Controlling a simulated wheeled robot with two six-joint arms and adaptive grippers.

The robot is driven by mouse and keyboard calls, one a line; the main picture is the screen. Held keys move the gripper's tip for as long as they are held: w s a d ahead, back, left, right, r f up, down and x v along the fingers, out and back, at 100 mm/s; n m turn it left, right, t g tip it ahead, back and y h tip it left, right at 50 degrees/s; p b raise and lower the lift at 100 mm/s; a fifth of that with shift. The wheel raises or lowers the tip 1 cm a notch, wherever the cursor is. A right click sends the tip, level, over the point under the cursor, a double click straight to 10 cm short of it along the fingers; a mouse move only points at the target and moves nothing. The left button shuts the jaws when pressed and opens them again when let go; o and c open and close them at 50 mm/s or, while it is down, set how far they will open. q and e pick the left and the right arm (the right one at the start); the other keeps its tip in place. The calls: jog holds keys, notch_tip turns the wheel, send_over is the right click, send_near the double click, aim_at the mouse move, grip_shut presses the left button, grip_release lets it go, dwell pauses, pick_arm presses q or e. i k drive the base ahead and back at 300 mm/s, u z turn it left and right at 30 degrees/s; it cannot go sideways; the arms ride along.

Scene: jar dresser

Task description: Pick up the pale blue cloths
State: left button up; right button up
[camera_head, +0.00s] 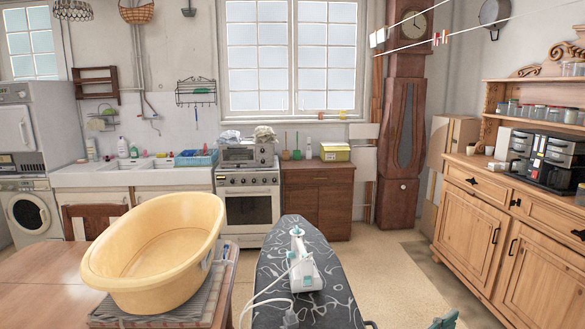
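A small crumpled pale bluish bundle (229,136), which looks like cloth, lies on top of the toaster oven (239,153) at the back. It is far off and small, so I cannot tell how many cloths it holds. A beige crumpled cloth (265,133) lies just to its right. The toaster oven stands on the white stove (247,208). Neither of my grippers can be made out in the head view.
A yellow tub (155,250) stands on the wooden table at front left. The ironing board (302,259) with a white iron (303,262) is at front centre. A wooden dresser (502,228) lines the right. Floor (398,275) is clear between board and dresser.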

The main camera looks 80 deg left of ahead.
aim_at(228, 138)
jog(key=z, duration=0.05)
jog(key=i, duration=1.15)
jog(key=u, duration=1.6)
jog(key=i, duration=3.05)
jog(key=u, duration=1.7)
jog(key=i, duration=4.2)
jog(key=u, duration=0.4)
